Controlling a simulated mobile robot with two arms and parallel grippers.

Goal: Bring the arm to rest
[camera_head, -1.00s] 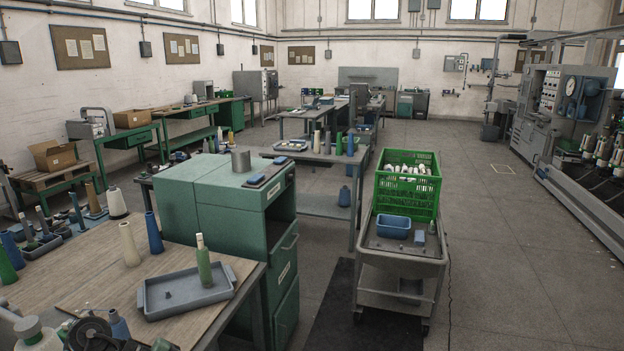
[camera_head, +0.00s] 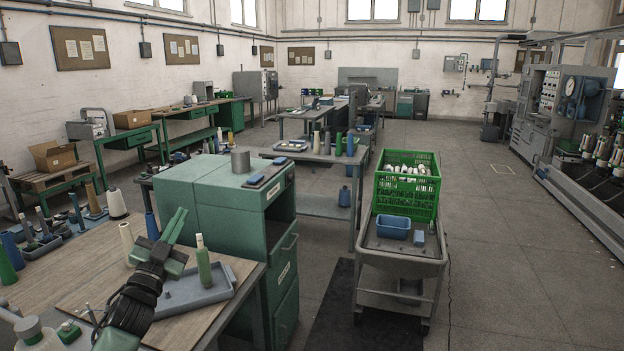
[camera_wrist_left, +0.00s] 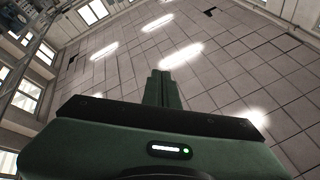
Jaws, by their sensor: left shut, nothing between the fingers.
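My left gripper (camera_head: 178,214) is raised above the wooden table, in front of the grey tray (camera_head: 196,295). Its green fingers point up and are shut with nothing between them. In the left wrist view the closed fingers (camera_wrist_left: 161,74) stand upright against the ceiling. My black, cable-wrapped wrist hides part of the tray and table. A green bottle-like cone with a pale top (camera_head: 203,262) stands in the tray, just right of the gripper in the picture. My right gripper is not in view.
A cream cone (camera_head: 126,238) stands left of the gripper on the table (camera_head: 60,268). A green cabinet (camera_head: 215,190) stands behind. A cart (camera_head: 400,262) with a green crate (camera_head: 407,186) stands to the right. The floor farther right is clear.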

